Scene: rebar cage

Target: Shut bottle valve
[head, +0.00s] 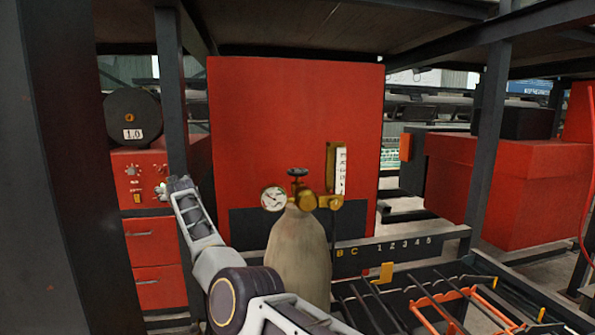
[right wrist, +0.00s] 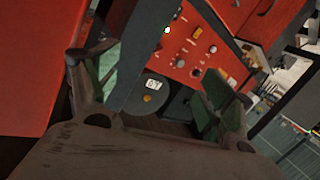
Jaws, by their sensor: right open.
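A beige gas bottle (head: 299,252) stands upright in front of a red panel in the head view. Its dark valve handwheel (head: 297,172) sits on top, above the brass valve body (head: 306,200) with a round gauge (head: 274,198) at its left. My right arm passes in front of the bottle's lower left. The right gripper (head: 166,188) is well left of the valve, apart from it. The right wrist view shows this gripper (right wrist: 155,92) open, its fingers spread with nothing between them. The bottle and valve do not show in that view. My left gripper is out of view.
A red cabinet (head: 150,235) with knobs and a black drum (head: 132,118) marked 1.0 lie beyond the right gripper. A dark post (head: 172,90) stands close to it. A rack of bars (head: 440,300) lies at the lower right.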

